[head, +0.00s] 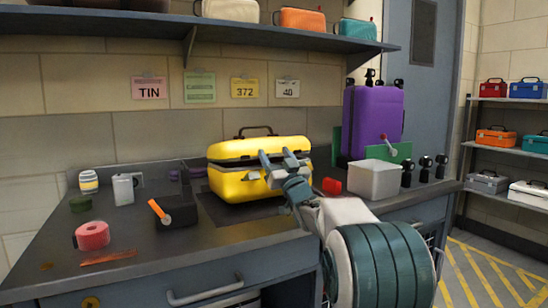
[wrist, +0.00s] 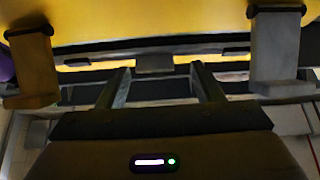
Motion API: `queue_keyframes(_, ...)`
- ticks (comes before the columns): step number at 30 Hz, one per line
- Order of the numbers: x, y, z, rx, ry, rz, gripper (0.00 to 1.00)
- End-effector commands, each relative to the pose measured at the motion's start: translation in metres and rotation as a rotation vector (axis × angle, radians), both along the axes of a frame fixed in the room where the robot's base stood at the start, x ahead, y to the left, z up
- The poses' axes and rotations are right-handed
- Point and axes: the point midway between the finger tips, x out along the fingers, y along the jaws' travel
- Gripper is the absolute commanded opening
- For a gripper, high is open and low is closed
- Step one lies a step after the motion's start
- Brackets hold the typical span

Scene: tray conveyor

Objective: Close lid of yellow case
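The yellow case (head: 238,186) stands on the dark counter. Its lid (head: 245,147) is tilted slightly up, with a dark gap between lid and body at the front. A dark handle tops the lid. My gripper (head: 279,160) is in front of the case, near the lid's front edge at the right. In the wrist view, my gripper's two fingers (wrist: 161,80) are spread apart with nothing between them. The yellow case (wrist: 150,25) fills the top of that view, with a grey latch on each side. I cannot tell whether the fingers touch it.
A purple suitcase (head: 372,120), a grey bin (head: 374,180) and a red block (head: 332,186) are to the right. A black box (head: 177,212) with an orange-handled tool, pink tape (head: 92,236) and small containers are to the left. A shelf (head: 190,30) hangs above.

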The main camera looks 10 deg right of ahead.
Motion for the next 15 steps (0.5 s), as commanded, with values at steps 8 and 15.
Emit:
queue_keyframes(8, 0.001, 0.001, 0.003, 0.0, 0.002, -0.001, 0.58)
queue_keyframes(15, -0.001, 0.001, 0.043, -0.001, -0.001, -0.001, 0.58)
